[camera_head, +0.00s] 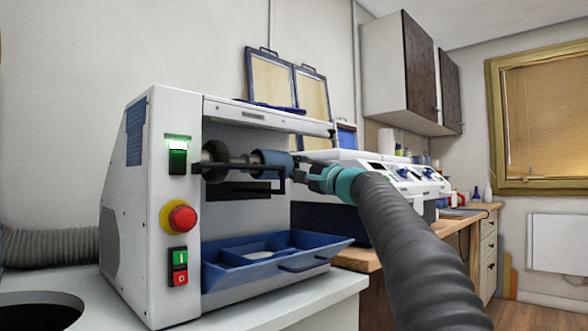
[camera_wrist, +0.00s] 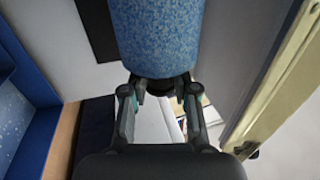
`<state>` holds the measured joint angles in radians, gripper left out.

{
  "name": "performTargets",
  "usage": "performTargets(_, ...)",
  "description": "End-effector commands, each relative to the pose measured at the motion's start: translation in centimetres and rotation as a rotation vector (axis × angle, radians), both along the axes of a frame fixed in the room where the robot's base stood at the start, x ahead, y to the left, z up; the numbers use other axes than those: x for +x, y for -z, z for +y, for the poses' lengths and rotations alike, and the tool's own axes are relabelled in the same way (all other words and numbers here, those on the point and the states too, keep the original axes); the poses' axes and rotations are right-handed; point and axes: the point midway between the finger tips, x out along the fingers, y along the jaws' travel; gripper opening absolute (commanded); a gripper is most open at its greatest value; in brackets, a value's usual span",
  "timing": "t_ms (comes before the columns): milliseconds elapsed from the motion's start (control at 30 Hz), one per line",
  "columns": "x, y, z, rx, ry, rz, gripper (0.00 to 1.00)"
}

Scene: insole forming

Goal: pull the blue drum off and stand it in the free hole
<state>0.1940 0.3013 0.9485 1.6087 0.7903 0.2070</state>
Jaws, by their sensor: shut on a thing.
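The blue drum (camera_head: 272,160) sits at the right end of a horizontal shaft in the white machine, its axis lying level. In the wrist view the speckled blue drum (camera_wrist: 157,35) fills the top middle. My gripper (camera_head: 297,170) is at the drum's right end. In the wrist view my gripper (camera_wrist: 160,84) has its two fingers closed in on the dark hub at the drum's near end. Whether the drum is still fully on the shaft cannot be told. I cannot make out a holder with a free hole for the drum.
The white machine (camera_head: 155,215) has a red stop knob (camera_head: 181,218), lit green switch (camera_head: 177,156) and blue tray (camera_head: 270,258) below the shaft. A dark round opening (camera_head: 38,312) is in the bench at lower left. A wooden counter with another white device (camera_head: 388,172) stands behind my arm.

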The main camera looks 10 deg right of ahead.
Motion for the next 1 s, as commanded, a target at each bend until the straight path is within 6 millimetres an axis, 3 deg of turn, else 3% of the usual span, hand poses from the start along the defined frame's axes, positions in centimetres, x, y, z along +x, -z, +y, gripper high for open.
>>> performTargets(1000, 1.5, -0.1, -2.1, 0.000, 0.001, 0.000, 0.00)
